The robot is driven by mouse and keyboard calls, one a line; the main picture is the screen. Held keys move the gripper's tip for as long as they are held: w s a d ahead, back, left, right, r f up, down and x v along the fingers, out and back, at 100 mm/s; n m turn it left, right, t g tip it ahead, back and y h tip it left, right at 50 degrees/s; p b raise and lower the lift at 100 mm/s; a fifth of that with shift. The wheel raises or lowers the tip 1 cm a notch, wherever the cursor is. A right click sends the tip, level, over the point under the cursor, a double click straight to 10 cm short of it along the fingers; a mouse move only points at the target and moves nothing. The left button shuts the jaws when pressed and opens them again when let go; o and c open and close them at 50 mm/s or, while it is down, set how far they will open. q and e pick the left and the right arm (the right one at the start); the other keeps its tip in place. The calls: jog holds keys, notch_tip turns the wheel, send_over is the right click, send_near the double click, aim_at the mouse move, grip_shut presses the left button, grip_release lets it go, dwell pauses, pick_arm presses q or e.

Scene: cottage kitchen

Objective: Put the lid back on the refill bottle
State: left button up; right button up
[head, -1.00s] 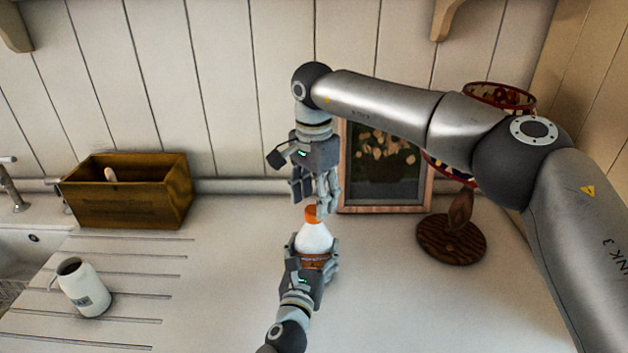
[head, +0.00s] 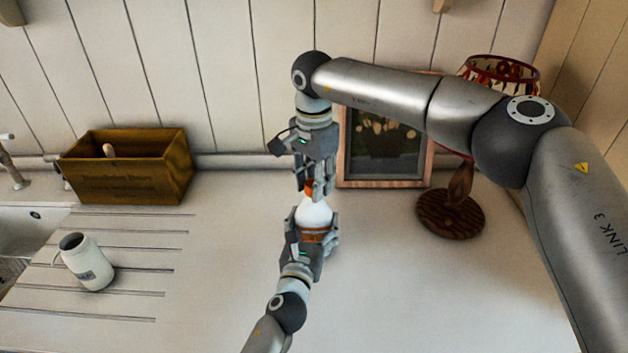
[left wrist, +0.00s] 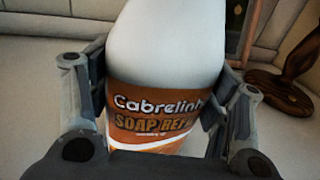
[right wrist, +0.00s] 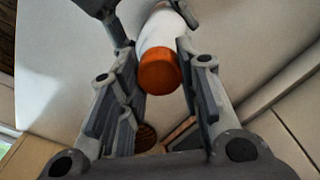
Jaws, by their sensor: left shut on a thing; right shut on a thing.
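The refill bottle (head: 314,213) is white with an orange label and stands upright over the counter. My left gripper (head: 318,236) is shut around its labelled body; the left wrist view shows the label (left wrist: 155,115) between the fingers. The orange lid (head: 310,187) is at the bottle's top. My right gripper (head: 317,188) points down from above, shut on the lid, its fingers partly covering it. In the right wrist view the lid (right wrist: 160,70) lies between the fingers, in line with the white bottle (right wrist: 163,28). Whether the lid is fully seated cannot be told.
A white jar (head: 87,262) stands on the grooved drainer at the left, near the sink (head: 25,225). A wooden box (head: 128,175) is at the back left. A picture frame (head: 385,183) and a lamp with a dark round base (head: 450,215) stand behind and right. The front right counter is clear.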

jog(key=m, duration=0.7)
jog(key=shift+m, duration=0.3)
jog(key=m, duration=0.6)
jog(key=shift+m, duration=0.3)
jog(key=m, duration=0.6)
jog(key=shift+m, duration=0.4)
jog(key=m, duration=0.7)
jog(key=o, duration=1.2)
jog(key=shift+r, duration=0.1)
notch_tip(320, 180, up, 12)
jog(key=shift+f, duration=0.15)
